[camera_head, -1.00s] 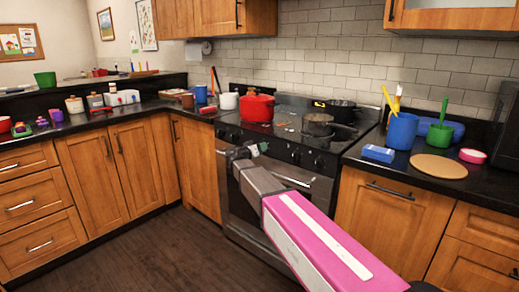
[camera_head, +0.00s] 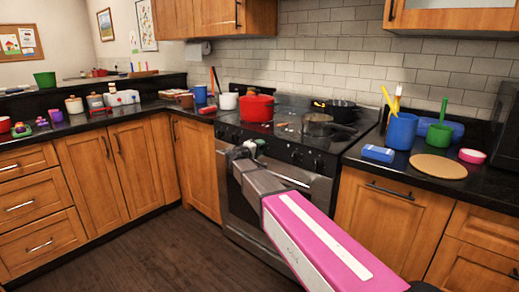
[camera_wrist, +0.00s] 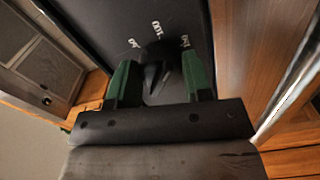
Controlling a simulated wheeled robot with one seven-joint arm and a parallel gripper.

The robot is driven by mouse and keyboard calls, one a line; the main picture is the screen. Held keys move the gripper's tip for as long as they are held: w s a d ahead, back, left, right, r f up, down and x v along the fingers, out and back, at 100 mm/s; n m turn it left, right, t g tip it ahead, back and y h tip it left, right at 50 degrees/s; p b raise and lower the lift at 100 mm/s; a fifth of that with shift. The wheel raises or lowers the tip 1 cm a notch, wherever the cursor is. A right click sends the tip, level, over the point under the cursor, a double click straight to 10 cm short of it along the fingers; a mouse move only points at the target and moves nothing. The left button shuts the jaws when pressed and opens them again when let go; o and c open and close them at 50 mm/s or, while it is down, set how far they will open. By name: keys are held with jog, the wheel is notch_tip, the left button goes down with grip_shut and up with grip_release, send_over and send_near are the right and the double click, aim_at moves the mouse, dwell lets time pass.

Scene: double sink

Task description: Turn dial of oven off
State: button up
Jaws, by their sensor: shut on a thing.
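The oven (camera_head: 268,200) stands in the middle of the head view, with a black front panel and several dials (camera_head: 295,156) along it. My gripper (camera_head: 254,147) is at the left part of this panel and hides the dial there in the head view. In the wrist view, my gripper (camera_wrist: 158,78) has its two green fingers on either side of a black dial (camera_wrist: 153,72) and is shut on it. White markings (camera_wrist: 154,30) show on the black panel around the dial. The dial's exact setting cannot be read.
A red pot (camera_head: 257,107) and a pan (camera_head: 317,124) stand on the stovetop above the dials. The oven door handle (camera_head: 291,180) runs below the panel. Wooden cabinets (camera_head: 198,165) flank the oven. The floor (camera_head: 150,255) in front is clear.

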jog(key=n, duration=1.4)
jog(key=shift+a+n, duration=0.1)
jog(key=shift+n, duration=0.2)
jog(key=n, duration=1.1)
jog(key=shift+n, duration=0.3)
jog(key=o, duration=0.9)
jog(key=shift+w+a, duration=0.1)
